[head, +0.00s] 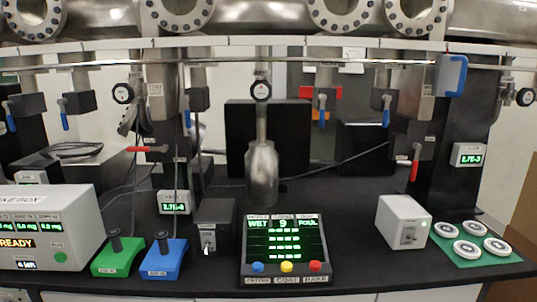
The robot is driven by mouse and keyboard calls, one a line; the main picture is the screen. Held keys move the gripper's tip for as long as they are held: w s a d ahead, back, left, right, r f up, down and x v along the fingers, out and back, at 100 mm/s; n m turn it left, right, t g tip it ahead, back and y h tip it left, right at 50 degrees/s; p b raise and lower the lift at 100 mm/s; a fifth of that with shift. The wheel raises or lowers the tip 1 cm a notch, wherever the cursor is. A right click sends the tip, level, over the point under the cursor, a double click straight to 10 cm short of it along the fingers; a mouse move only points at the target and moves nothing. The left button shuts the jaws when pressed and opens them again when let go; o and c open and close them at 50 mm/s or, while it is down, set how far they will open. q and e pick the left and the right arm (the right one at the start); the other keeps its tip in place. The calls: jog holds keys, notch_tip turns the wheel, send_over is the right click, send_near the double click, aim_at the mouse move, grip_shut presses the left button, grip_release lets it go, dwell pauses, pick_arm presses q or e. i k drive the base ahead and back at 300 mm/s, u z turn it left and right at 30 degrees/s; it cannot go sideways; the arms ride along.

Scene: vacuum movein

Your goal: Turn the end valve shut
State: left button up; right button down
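Several small valves with lever handles hang below the steel pipework; their labels are too small to read, so I cannot tell which is the end valve. Blue levers point down at the far left (11,122), left (65,121), centre left (187,118), centre right (322,117) and right (386,117). A red lever at left (139,149) lies roughly level. A red lever at right (413,170) points down. Neither of my grippers shows in the head view.
A long horizontal rod with a blue block (452,76) crosses in front of the valves. On the black bench stand a control panel (285,246), a bakeout box (45,228), green (118,256) and blue (164,259) pedestals, a grey switch box (402,221) and several discs on a green mat (508,259).

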aim_at(123, 93)
jog(key=u, duration=1.95)
jog(key=i, duration=0.45)
jog(key=z, duration=0.1)
